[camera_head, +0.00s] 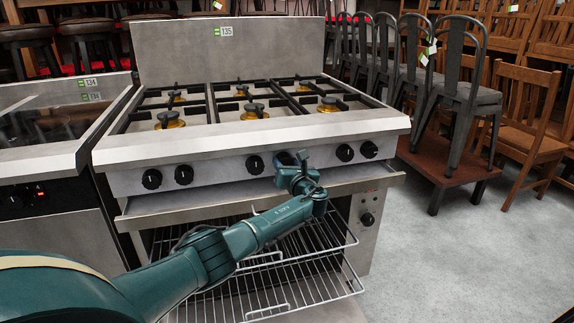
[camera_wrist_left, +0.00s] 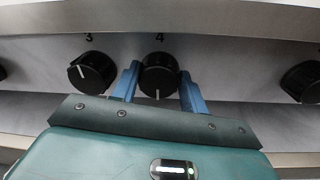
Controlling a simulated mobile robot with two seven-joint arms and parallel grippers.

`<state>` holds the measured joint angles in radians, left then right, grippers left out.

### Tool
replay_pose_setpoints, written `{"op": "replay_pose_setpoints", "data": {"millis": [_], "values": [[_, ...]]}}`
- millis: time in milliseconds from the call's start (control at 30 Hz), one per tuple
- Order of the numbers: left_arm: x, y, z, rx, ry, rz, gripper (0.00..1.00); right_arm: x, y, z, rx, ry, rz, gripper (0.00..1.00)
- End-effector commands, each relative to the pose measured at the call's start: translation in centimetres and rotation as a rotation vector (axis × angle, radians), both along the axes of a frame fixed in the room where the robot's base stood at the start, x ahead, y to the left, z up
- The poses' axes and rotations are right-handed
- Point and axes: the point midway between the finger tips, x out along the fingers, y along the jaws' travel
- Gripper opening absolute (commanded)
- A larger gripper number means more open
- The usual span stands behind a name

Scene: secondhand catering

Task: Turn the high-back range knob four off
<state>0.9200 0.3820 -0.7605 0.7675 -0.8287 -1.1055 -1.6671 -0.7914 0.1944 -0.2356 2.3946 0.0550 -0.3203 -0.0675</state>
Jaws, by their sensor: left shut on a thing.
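The high-back range (camera_head: 270,132) has a steel front panel with a row of black knobs. In the left wrist view, knob four (camera_wrist_left: 159,76), under a printed "4", sits between the two blue fingers of my left gripper (camera_wrist_left: 160,69). The fingers are shut on its sides. The white mark on the knob points straight down. In the head view my left gripper (camera_head: 292,159) is at the panel, right of knob three (camera_head: 255,165), and largely hides knob four. Knob three (camera_wrist_left: 92,72) has its mark pointing to the left. My right gripper is not in view.
Two knobs (camera_head: 357,151) stand further right on the panel. Below, wire oven racks (camera_head: 285,285) stick out from the open oven under my left arm. Another steel unit (camera_head: 50,160) adjoins at left. Stacked chairs (camera_head: 460,95) stand at right, with clear floor (camera_head: 450,255) before them.

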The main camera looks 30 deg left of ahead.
Motion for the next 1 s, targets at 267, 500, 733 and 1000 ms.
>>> {"op": "replay_pose_setpoints", "data": {"millis": [267, 500, 733, 1000], "values": [[-0.06, -0.01, -0.04, -0.050, -0.058, 0.000, 0.21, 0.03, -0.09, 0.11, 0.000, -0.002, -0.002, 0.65], [-0.12, 0.02, -0.08, -0.159, -0.183, 0.000, 0.21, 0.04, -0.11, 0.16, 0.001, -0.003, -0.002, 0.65], [-0.17, 0.05, -0.06, -0.270, -0.314, 0.000, 0.21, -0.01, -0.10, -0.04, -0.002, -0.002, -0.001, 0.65], [-0.24, 0.11, -0.11, -0.362, -0.422, 0.001, 0.21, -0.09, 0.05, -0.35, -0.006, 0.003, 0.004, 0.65]]}}
